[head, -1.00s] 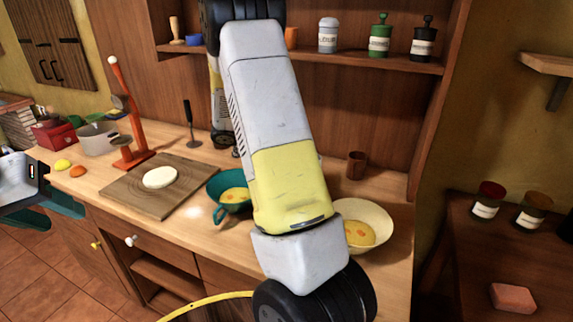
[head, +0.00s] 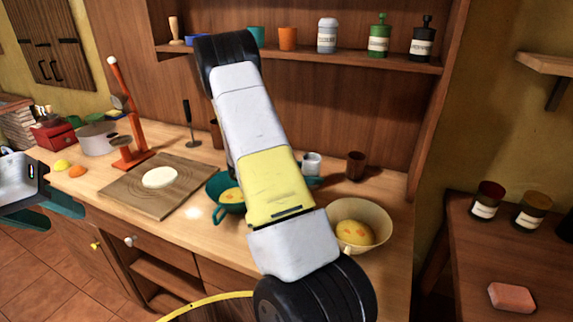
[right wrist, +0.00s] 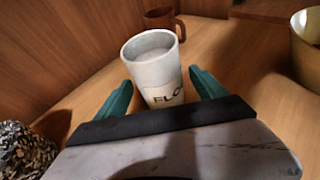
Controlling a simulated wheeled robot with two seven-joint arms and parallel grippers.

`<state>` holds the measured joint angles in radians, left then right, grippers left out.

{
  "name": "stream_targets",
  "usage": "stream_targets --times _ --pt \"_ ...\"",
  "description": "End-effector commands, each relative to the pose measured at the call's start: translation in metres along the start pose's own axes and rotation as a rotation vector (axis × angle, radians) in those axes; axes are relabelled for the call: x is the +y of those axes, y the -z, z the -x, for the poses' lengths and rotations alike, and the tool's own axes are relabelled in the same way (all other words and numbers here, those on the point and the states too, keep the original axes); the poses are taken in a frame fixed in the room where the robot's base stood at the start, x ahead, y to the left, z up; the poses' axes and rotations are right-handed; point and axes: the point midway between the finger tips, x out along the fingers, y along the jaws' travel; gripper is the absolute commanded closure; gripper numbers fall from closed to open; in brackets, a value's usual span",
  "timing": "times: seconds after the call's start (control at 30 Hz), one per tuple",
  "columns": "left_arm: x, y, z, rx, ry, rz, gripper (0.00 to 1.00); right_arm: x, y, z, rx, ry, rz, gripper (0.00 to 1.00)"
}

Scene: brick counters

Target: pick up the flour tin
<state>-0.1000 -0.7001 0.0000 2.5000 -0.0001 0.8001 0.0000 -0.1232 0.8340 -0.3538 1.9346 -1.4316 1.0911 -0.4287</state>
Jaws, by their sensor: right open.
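The flour tin (right wrist: 155,62) is a pale cylinder with a dark "FLO" label, upright on the wooden counter in the right wrist view. My right gripper (right wrist: 163,90) is open, one teal finger on each side of the tin's lower part. It is not shut on the tin. In the head view the tin (head: 312,162) shows just right of my right forearm, which hides most of the right gripper. My left gripper (head: 45,208) is at the far left, in front of the counter; its teal fingers look apart and empty.
A brown mug (right wrist: 164,20) stands behind the tin. A cream bowl (head: 377,218) is to its right, and a speckled dark object (right wrist: 24,150) lies at lower left in the wrist view. A teal pan (head: 213,190) and a cutting board (head: 132,190) are further left.

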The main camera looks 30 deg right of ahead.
Motion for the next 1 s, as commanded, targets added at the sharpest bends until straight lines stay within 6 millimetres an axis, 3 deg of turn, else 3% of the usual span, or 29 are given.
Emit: stream_targets --times 0.2,0.53,0.93,1.0 --pt "0.000 0.000 0.000 0.000 0.000 0.000 0.60 -0.001 -0.001 -0.035 -0.001 0.003 0.000 0.19" --pt "0.000 0.000 0.000 0.000 0.000 0.000 0.60 0.000 0.000 -0.041 -0.001 0.001 0.000 0.19" --pt "0.000 0.000 0.000 0.000 0.000 0.000 0.60 0.000 0.000 -0.041 -0.001 0.001 0.000 0.97" --pt "0.000 0.000 0.000 0.000 0.000 0.000 0.60 0.000 -0.001 -0.041 -0.002 0.001 0.000 1.00"
